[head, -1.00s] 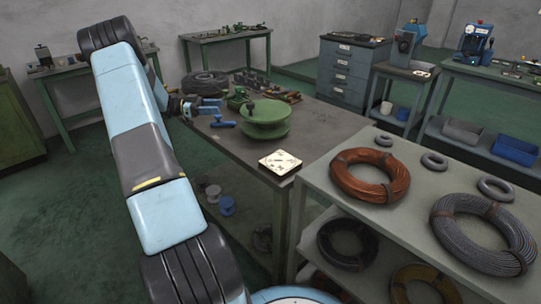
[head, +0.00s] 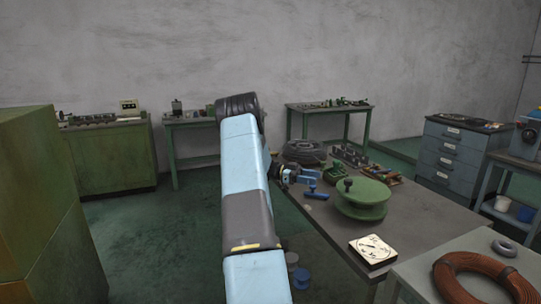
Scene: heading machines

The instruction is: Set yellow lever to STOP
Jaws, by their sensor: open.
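I cannot make out a yellow lever or a STOP mark in the head view. My gripper (head: 311,184) is at the end of my light-blue arm, with its two blue fingers spread and nothing visible between them. It appears in front of the left end of the grey worktable (head: 420,215), left of a green spool (head: 362,198). Its height above the tabletop is hard to judge.
A white plate with dark marks (head: 373,250) lies at the worktable's near edge. A copper coil (head: 485,280) is at lower right. A green cabinet (head: 110,155) carrying small parts and a control box (head: 129,106) stands by the back wall. Green floor is open at left.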

